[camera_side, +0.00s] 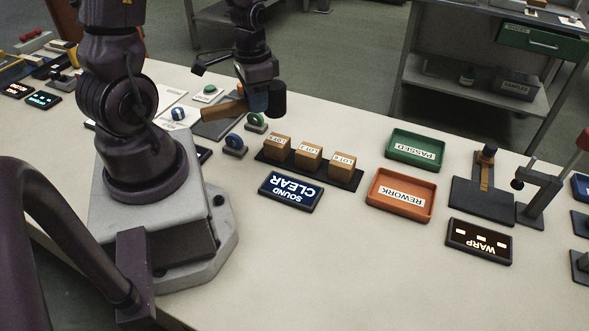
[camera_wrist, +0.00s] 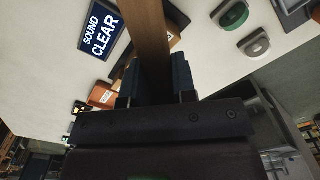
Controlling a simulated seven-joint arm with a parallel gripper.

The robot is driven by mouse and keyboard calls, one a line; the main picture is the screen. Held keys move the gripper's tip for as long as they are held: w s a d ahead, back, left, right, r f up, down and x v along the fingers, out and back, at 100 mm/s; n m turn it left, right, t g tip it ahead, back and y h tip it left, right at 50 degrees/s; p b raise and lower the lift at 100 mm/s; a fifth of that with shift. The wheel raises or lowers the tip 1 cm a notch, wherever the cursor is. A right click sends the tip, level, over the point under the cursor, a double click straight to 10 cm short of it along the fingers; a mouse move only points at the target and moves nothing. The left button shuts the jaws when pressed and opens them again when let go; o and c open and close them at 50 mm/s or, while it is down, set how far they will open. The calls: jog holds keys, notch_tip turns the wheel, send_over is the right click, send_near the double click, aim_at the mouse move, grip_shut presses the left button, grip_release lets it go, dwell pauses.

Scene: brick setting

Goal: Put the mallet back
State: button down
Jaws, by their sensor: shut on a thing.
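In the wrist view the handle (camera_wrist: 151,35) runs up the picture from between my two fingers (camera_wrist: 156,82); the head is hidden there. A dark grey flat pad (camera_side: 215,129) lies on the table below the handle.
Three wooden blocks (camera_side: 308,157) stand on a black strip beside a lit "SOUND CLEAR" sign (camera_side: 291,192). Green (camera_side: 416,148) and orange (camera_side: 400,195) trays lie further right. Green (camera_side: 255,122) and blue (camera_side: 234,145) button-like pieces stand near the pad.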

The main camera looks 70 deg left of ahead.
jog(key=n, duration=0.1)
jog(key=a+r+n, duration=0.1)
jog(key=n, duration=0.1)
jog(key=shift+n, duration=0.5)
jog(key=w+a+f, duration=0.2)
jog(key=w+f, duration=0.1)
jog(key=w+a+f, duration=0.5)
jog(key=w+a, duration=0.1)
jog(key=w, duration=0.1)
jog(key=shift+f, duration=0.4)
jog(key=shift+w+a+f, duration=0.25)
jog(key=shift+w+f, duration=0.1)
jog(key=shift+w+a+f, duration=0.1)
jog(key=shift+w+f, duration=0.05)
jog(key=shift+f, duration=1.6)
jog(key=shift+f, duration=0.15)
jog(key=c, duration=0.9)
grip_release()
